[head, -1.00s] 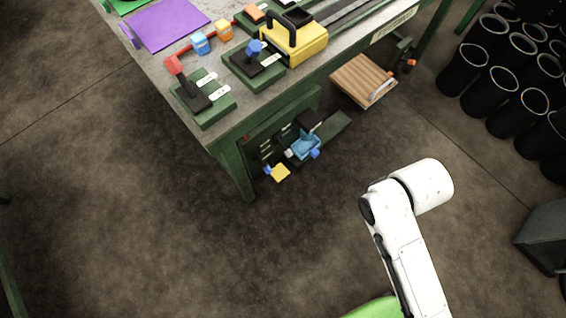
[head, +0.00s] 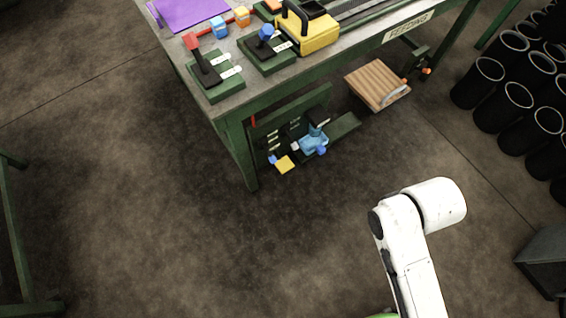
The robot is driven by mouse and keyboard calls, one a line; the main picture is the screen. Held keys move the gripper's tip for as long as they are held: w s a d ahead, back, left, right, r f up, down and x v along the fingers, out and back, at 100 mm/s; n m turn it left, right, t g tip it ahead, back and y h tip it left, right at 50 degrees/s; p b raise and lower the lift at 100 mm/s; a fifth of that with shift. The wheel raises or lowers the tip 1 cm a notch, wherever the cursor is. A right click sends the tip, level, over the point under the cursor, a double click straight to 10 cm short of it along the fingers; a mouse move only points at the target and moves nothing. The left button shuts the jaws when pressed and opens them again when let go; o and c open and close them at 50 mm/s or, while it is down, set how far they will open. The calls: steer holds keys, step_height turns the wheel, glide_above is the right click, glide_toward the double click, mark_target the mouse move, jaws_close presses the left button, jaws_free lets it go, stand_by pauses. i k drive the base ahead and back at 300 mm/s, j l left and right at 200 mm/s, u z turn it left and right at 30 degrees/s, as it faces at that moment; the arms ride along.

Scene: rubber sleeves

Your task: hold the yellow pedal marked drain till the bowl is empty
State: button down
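A small yellow pad (head: 285,164), which looks like the pedal, sits low under the near left corner of the green-framed bench, with a small blue part at its left. No drain marking is readable on it. A blue fitting (head: 314,143) is just to its right, below the bench top. I cannot make out a bowl or its contents. My white arm reaches up from the lower right, well apart from the pad, with bare floor between. My gripper does not show.
The bench top (head: 300,62) carries a red-handled lever (head: 194,52), a blue-knobbed lever (head: 266,36) and a yellow box (head: 307,33). Black bins (head: 503,105) stand at the right. The floor before the bench is clear.

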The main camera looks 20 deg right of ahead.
mark_target(284, 164)
steer(key=i+l, duration=0.45)
steer(key=i, duration=0.15)
steer(key=i+l, duration=0.4)
steer(key=i, duration=0.25)
